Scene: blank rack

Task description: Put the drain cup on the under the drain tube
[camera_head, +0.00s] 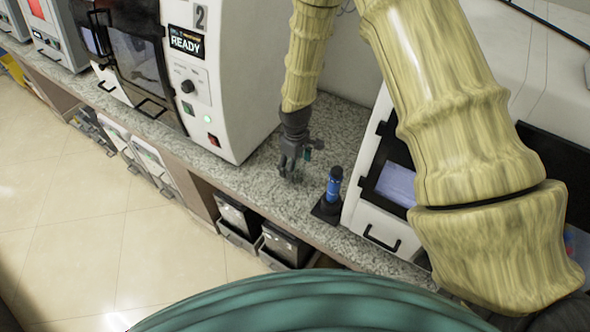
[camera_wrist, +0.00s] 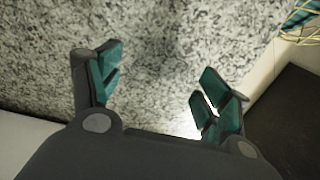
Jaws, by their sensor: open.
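My gripper (camera_head: 291,170) is open over the speckled counter, between the white machine reading READY and a blue cylinder. In the wrist view my gripper (camera_wrist: 163,78) shows its two teal-padded fingers apart, with only counter between them. I cannot make out a drain cup or a drain tube in either view. A blue cylinder with a dark top (camera_head: 334,184) stands upright in a black base (camera_head: 326,210), to the right of my gripper and apart from it.
The READY machine (camera_head: 235,85) stands left of my gripper. Another white machine with a screen (camera_head: 388,187) stands to the right.

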